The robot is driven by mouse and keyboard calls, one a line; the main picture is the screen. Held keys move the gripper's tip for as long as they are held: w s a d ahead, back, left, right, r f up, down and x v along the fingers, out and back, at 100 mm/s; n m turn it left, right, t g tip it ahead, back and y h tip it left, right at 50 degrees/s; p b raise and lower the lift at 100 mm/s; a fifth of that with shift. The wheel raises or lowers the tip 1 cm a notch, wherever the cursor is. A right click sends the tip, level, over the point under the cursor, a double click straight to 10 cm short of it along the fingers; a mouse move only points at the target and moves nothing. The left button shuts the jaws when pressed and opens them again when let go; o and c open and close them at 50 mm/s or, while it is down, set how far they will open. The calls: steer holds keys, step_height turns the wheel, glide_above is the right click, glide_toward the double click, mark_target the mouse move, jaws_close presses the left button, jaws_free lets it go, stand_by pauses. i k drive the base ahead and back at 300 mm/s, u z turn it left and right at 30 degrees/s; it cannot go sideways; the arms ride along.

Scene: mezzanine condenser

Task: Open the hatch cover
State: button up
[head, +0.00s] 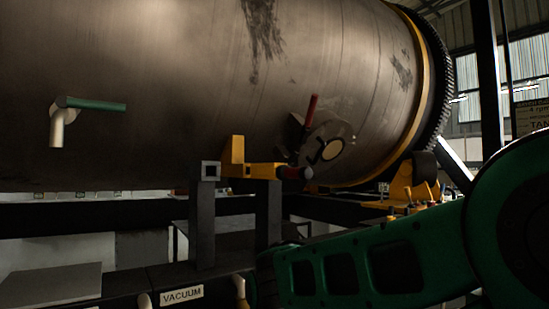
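A large brown metal drum (190,100) lies across the view. Low on its right part is what looks like the hatch cover (340,130), a small rounded metal plate with a yellowish ring mark on it. A red handle (311,109) sticks up at its left side, from a dark bracket. I cannot tell from this view whether the cover is latched; no gap shows around it. My green arm crosses the lower right. My gripper is not in view.
A green-handled pipe (90,103) sticks out at the left. A "VACUUM" label (182,294) is at the bottom. A yellow band (425,80) and toothed ring circle the drum's right end.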

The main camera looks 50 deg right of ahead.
mark_target(331, 141)
steer(key=u, duration=0.1)
steer(key=k, duration=1.45)
steer(key=z, duration=1.3)
steer(key=i, duration=1.05)
